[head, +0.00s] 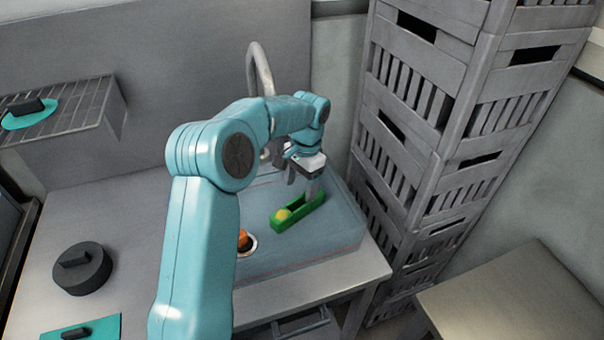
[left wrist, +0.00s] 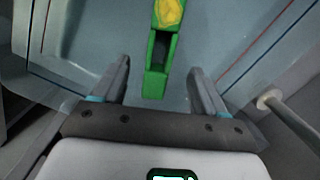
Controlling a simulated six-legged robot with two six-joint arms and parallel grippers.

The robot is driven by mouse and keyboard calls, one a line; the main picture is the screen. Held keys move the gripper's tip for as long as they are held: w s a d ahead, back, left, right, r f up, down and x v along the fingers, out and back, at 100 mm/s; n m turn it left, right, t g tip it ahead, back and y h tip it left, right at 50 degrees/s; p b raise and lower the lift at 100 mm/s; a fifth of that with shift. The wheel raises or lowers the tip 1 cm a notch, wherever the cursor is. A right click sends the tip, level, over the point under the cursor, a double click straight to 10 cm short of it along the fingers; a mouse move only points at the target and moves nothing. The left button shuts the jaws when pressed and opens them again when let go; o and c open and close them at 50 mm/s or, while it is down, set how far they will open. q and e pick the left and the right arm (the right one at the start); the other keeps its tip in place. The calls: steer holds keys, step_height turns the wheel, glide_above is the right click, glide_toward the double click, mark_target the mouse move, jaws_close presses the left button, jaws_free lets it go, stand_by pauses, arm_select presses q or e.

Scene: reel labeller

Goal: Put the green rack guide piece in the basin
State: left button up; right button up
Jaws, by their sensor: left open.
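The green rack guide piece (head: 298,213) is a narrow open trough with a yellow part at one end. It lies inside the translucent blue basin (head: 335,240) on the bench. In the left wrist view the green piece (left wrist: 155,80) shows between and beyond the finger tips, with its yellow part (left wrist: 168,12) at the top edge. My left gripper (head: 302,185) is just above the piece's far end, jaws apart. In the left wrist view the left gripper (left wrist: 160,75) has its fingers clear on both sides of the piece. My right gripper is not in view.
An orange round thing (head: 244,240) sits by the basin, partly behind my arm. A dark round block (head: 82,268) and a teal plate (head: 82,330) lie on the left of the bench. Stacked grey crates (head: 420,110) stand right. A tap (head: 258,65) rises behind.

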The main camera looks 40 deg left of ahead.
arm_select(q)
steer(key=shift+w+r, duration=0.15)
steer(key=shift+r, duration=1.05)
steer(key=shift+w+r, duration=0.1)
steer(key=shift+r, duration=1.05)
